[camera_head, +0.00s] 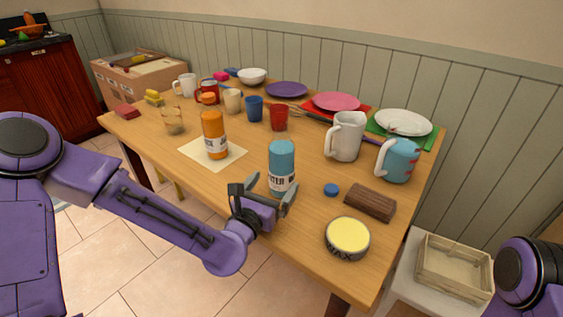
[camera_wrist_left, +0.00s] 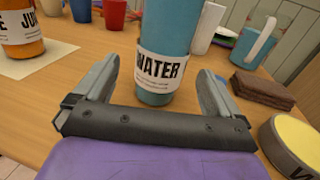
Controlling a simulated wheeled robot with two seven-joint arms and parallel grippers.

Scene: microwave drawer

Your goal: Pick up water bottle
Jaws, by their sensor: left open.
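The water bottle (camera_head: 282,160) is a blue cylinder with a white label and stands upright on the wooden table near its front edge. In the left wrist view the water bottle (camera_wrist_left: 165,62) stands straight ahead, its label reading WATER. My left gripper (camera_head: 270,188) is open, just in front of the bottle. In the left wrist view its fingers (camera_wrist_left: 158,82) are spread on either side of the bottle's lower part, with gaps to both. Whether the fingertips reach past the bottle is hard to tell. My right gripper is not in view.
An orange juice bottle (camera_head: 214,138) stands on a pale mat to the left. A blue cap (camera_head: 331,190), brown block (camera_head: 370,202) and yellow-topped tin (camera_head: 347,239) lie to the right. A white pitcher (camera_head: 346,138) and blue mug (camera_head: 398,161) stand behind right.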

